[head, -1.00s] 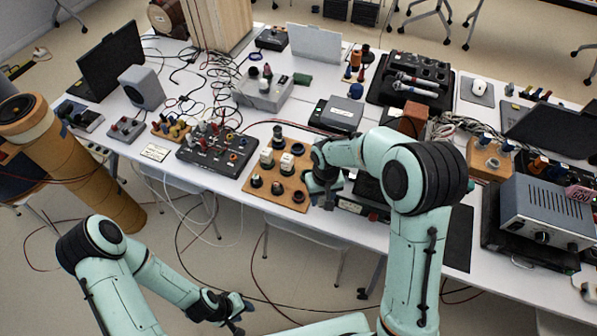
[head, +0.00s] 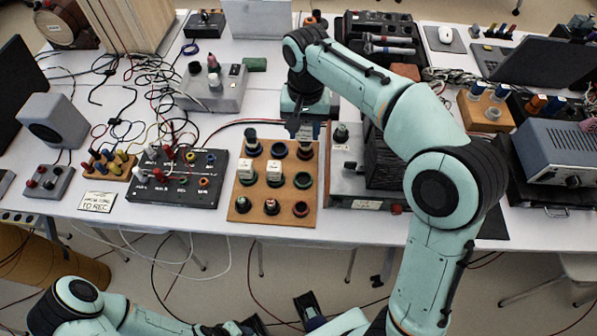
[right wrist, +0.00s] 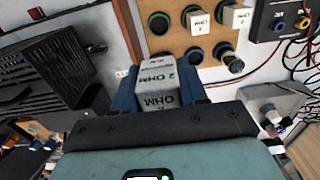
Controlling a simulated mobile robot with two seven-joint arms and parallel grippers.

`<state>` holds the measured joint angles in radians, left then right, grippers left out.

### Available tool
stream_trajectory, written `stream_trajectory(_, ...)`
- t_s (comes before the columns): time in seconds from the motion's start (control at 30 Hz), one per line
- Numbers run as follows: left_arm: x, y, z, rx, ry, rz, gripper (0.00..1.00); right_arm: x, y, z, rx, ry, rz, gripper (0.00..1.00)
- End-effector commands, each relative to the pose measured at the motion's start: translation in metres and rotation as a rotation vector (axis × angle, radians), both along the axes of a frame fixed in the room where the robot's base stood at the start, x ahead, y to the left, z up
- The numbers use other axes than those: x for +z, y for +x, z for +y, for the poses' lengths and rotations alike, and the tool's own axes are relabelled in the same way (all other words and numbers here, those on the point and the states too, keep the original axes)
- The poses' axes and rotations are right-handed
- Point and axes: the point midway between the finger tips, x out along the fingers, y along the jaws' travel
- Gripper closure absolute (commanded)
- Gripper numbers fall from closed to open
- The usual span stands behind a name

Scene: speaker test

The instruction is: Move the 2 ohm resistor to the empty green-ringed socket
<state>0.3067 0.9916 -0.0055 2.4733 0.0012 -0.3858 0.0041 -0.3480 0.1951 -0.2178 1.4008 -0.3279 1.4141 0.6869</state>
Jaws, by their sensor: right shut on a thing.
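My right gripper (head: 305,132) is shut on the grey resistor marked 2 OHM (right wrist: 156,76), which sits between the blue fingers (right wrist: 157,92) in the right wrist view. Two white resistors (head: 246,172) stand in the middle row. My left gripper (head: 252,325) is low at the bottom edge, partly cut off.
A black panel with coloured jacks (head: 178,185) lies left of the board. A grey box (head: 215,90) with cables is behind it. A black finned unit (head: 378,160) stands close on the right. Loose cables cross the table's left part.

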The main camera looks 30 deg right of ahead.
Motion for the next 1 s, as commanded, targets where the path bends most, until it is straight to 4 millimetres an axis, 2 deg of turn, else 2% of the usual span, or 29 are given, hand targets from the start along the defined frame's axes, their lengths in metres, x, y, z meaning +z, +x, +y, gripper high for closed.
stream_trajectory(0.03,-0.005,-0.001,0.0,0.0,0.0,0.002,0.57,-0.016,-0.001,0.0,0.0,0.0,0.007,0.89)
stream_trajectory(0.2,-0.012,0.001,0.0,0.003,0.001,-0.008,0.57,-0.063,-0.001,0.0,0.001,-0.001,0.008,0.89)
stream_trajectory(0.4,-0.018,0.004,0.0,0.005,0.004,-0.02,0.57,-0.108,-0.001,0.0,0.002,-0.001,0.006,0.89)
stream_trajectory(0.67,-0.021,0.006,0.001,0.007,0.005,-0.028,0.57,-0.131,0.0,0.0,0.003,0.0,0.004,0.89)
stream_trajectory(0.9,-0.027,0.008,0.001,0.009,0.006,-0.038,0.57,-0.173,0.0,0.0,0.003,0.0,0.005,0.89)
stream_trajectory(1.0,-0.028,0.009,0.001,0.01,0.007,-0.04,0.57,-0.18,0.0,0.0,0.003,0.0,0.004,0.89)
